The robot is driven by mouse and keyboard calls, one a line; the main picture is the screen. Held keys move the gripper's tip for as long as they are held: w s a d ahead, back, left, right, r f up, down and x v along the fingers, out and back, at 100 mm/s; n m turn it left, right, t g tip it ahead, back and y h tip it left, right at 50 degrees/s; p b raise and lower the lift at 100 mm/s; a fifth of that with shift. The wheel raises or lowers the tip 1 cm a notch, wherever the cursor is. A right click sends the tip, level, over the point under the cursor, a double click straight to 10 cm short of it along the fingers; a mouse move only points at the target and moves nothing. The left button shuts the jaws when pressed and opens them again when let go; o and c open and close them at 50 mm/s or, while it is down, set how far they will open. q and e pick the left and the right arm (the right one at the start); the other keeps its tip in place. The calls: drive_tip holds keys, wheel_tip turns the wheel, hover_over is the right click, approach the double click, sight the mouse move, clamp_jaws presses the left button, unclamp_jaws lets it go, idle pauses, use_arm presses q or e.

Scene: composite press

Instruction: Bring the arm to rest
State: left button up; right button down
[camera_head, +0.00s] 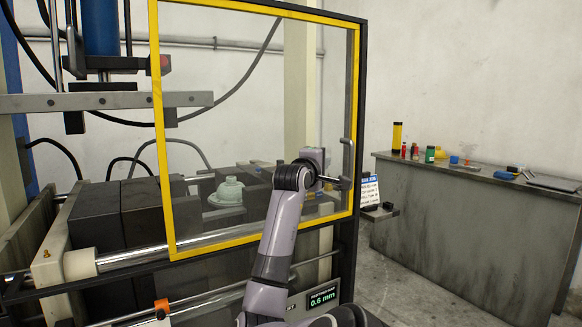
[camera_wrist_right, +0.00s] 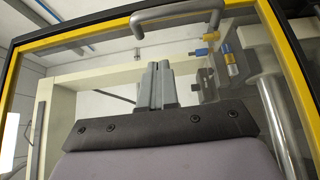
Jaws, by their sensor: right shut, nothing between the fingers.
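My right arm rises from the bottom middle of the head view, in front of the yellow-framed clear door (camera_head: 160,130). My right gripper (camera_head: 341,183) is shut and empty. It is close to the lower end of the grey door handle (camera_head: 347,160); the head view does not show whether they touch. In the right wrist view, the shut fingers (camera_wrist_right: 158,85) point up the picture, and the handle (camera_wrist_right: 180,14) appears above them with a visible gap. My left arm and gripper are not in view.
The press, with its blue cylinder (camera_head: 100,28), stands at left. A pale green part (camera_head: 229,192) shows through the door. A small display (camera_head: 323,297) reads 0.6 mm. At right, a grey bench (camera_head: 470,220) carries bottles and small tools. Floor shows between bench and press.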

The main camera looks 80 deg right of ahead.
drive_tip(key=v, duration=0.4)
drive_tip(key=shift+a, duration=0.1)
drive_tip(key=shift+w, duration=0.1)
